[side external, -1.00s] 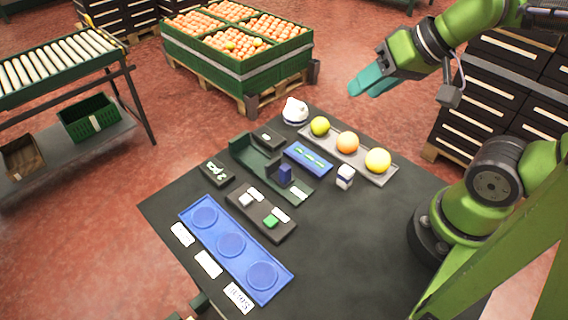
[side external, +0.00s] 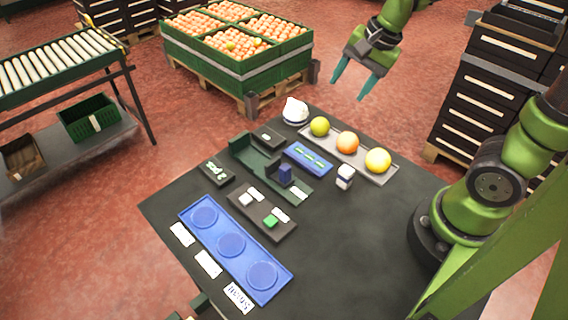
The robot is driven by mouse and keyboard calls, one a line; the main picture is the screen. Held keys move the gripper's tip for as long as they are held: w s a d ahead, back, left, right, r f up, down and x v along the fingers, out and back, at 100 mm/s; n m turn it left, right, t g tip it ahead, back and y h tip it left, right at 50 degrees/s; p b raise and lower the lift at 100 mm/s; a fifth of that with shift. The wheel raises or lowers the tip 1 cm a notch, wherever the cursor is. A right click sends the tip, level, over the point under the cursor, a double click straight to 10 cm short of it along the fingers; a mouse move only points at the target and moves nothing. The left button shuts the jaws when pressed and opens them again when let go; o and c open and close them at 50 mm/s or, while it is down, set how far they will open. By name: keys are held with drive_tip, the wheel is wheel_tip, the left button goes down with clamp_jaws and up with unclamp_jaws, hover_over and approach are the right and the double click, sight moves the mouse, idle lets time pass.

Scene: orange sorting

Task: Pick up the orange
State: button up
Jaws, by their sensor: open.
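The orange (side external: 347,142) is the middle fruit of three in a row on a grey tray (side external: 383,179) at the back right of the dark table. A yellow-green fruit (side external: 320,126) lies on its left and a larger yellow fruit (side external: 378,160) on its right. My gripper (side external: 350,91) is open and empty, with its teal fingers pointing down. It hangs in the air above and behind the tray in the picture, apart from the fruit.
A blue tray with three round recesses (side external: 217,231) lies at the table's front left, beside white labels. A white rounded object (side external: 295,111), a small white box (side external: 345,177) and a blue tray (side external: 308,159) stand near the fruit tray. The table's right front is clear.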

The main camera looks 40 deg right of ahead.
sight(324, 120)
drive_tip(key=w+f+m, duration=0.2)
drive_tip(key=f, duration=0.3)
drive_tip(key=w+d+f+m, duration=0.1)
drive_tip(key=w+f+m, duration=0.1)
drive_tip(key=f, duration=0.4)
drive_tip(key=w+f+m, duration=0.2)
drive_tip(key=w+f, duration=0.1)
drive_tip(key=f, duration=0.2)
drive_tip(key=shift+w+d+f, duration=0.2)
drive_tip(key=shift+d, duration=0.2)
drive_tip(key=shift+c, duration=0.2)
